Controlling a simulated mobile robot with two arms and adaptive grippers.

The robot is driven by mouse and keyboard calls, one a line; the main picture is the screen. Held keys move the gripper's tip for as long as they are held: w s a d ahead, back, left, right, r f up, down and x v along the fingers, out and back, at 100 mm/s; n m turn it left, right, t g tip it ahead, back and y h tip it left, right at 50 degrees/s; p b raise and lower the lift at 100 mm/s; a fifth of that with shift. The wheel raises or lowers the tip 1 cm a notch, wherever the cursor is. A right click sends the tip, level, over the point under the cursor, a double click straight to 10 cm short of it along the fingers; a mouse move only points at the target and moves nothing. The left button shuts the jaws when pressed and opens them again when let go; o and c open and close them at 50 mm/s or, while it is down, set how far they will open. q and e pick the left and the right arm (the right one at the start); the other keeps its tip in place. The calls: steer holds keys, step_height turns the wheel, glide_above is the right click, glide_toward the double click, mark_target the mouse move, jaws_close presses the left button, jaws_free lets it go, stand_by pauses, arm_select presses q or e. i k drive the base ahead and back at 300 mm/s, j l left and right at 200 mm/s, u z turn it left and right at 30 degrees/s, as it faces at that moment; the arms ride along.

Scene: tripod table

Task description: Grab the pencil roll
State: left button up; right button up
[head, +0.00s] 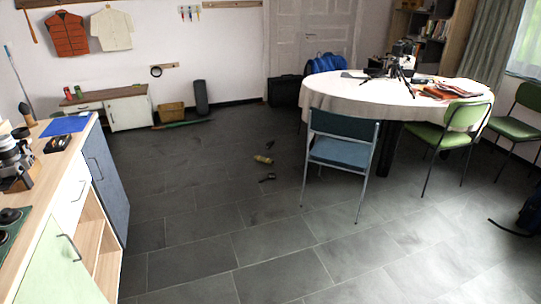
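I cannot make out the pencil roll for certain. A small tan, roll-shaped item (263,159) lies on the grey tiled floor in the middle of the head view, left of the blue chair. It is too small to tell whether it is the pencil roll. The table (345,100) with a white cloth stands at the right and bears a black tripod (398,72), reddish-brown flat items (452,89) and papers. Neither of my grippers is in view.
A blue chair (342,150) and a green chair (447,137) stand at the table's near side. A small dark item (267,178) lies on the floor. A kitchen counter (62,190) runs along the left. The floor between counter and table is mostly clear.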

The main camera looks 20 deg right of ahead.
mark_target(261, 159)
steer(key=i+l+z, duration=0.1)
steer(key=i+l, duration=0.2)
steer(key=i, duration=0.45)
steer(key=i+l+z, duration=0.1)
steer(key=i+l, duration=0.2)
steer(key=i, duration=0.5)
steer(key=i+l+z, duration=0.1)
steer(key=i, duration=0.7)
steer(key=i+l+z, duration=0.1)
steer(key=i, duration=0.7)
steer(key=i+j, duration=0.1)
steer(key=i, duration=0.6)
steer(key=j+z, duration=0.05)
